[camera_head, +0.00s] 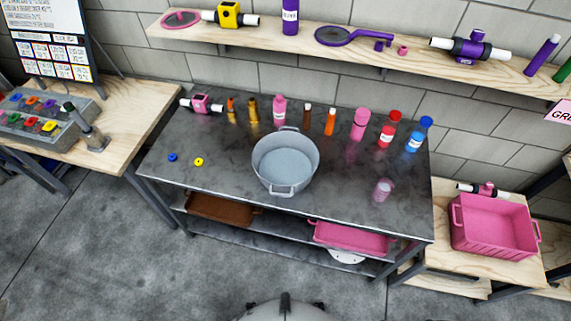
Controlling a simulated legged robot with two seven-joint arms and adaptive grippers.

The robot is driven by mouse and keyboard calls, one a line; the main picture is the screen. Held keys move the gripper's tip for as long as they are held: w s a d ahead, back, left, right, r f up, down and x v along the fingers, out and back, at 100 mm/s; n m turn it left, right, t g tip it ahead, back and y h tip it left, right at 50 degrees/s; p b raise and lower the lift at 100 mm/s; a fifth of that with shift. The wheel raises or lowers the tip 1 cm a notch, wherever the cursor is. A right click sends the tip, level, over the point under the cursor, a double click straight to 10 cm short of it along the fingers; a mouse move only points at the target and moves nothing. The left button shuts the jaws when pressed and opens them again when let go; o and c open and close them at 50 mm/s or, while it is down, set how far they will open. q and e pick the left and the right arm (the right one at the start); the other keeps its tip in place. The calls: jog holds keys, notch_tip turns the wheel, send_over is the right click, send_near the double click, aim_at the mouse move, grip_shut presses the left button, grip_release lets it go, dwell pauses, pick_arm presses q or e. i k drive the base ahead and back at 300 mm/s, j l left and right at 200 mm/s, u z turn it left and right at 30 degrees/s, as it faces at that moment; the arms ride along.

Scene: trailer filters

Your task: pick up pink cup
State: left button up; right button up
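A small, see-through pink cup (382,190) stands on the dark table (220,140), near its right front part. It is to the right of a large grey pot (286,165) and apart from it. Neither of my grippers shows in the head view. A rounded grey part at the bottom middle is likely my own body.
Several bottles line the table's back, including a pink bottle (279,108), a pink container (360,123) and a blue-capped bottle (417,136). Blue and yellow rings lie at left. A pink crate (493,226) stands at right. The surface around the cup is clear.

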aim_at(384, 188)
jog(key=k+l, duration=0.1)
jog(key=l, duration=0.25)
jog(key=k+l, duration=0.1)
jog(key=l, duration=0.6)
jog(key=k+l, duration=0.15)
jog(key=l, duration=0.2)
jog(key=u, duration=0.05)
